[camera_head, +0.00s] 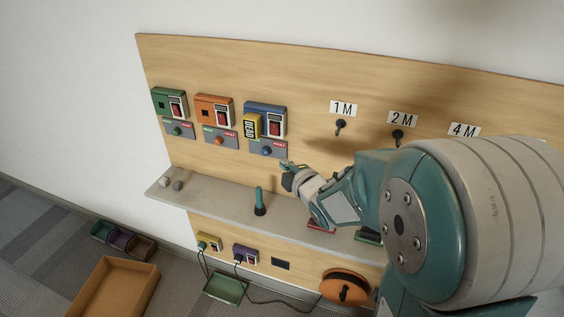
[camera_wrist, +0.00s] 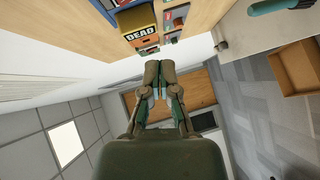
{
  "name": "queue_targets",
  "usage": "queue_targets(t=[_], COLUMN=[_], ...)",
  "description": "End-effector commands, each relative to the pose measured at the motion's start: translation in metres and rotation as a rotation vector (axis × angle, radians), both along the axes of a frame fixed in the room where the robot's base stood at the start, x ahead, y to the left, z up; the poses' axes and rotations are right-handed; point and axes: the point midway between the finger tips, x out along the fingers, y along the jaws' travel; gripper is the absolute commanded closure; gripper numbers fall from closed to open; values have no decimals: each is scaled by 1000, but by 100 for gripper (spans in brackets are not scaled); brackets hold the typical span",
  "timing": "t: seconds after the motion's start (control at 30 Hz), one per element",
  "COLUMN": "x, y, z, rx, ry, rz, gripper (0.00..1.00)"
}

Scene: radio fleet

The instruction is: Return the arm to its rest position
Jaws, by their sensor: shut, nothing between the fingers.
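My arm reaches in from the right in the head view, in front of the wooden panel (camera_head: 300,70). My gripper (camera_head: 286,174) points left over the grey shelf (camera_head: 215,203), below and right of the blue wall unit (camera_head: 272,112). In the wrist view my gripper (camera_wrist: 163,72) shows its two fingers closed together with nothing between them. My arm hides the right part of the panel and shelf.
A teal handheld item (camera_head: 260,202) stands on the shelf below the gripper. A yellow "DEAD" block (camera_wrist: 138,27) sits on the blue unit. Hooks (camera_head: 398,135) project from the panel. An orange reel (camera_head: 345,287) and a tan box (camera_head: 116,288) are lower down.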

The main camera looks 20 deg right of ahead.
Motion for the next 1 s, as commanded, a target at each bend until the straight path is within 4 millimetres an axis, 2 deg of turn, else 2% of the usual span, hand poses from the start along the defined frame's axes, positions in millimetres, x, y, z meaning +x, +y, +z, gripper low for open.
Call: queue_targets(t=[0.3, 0.47, 0.57, 0.77, 1.0], x=[0, -13, -31, -81, -158], y=[1, -4, -9, -13, -3], z=[1, 13, 22, 35, 41], rx=[4, 88, 195, 441, 753], ry=[6, 88, 181, 357, 565], rz=[-6, -96, -200, -420, -678], gripper=[100, 100, 100, 100, 100])
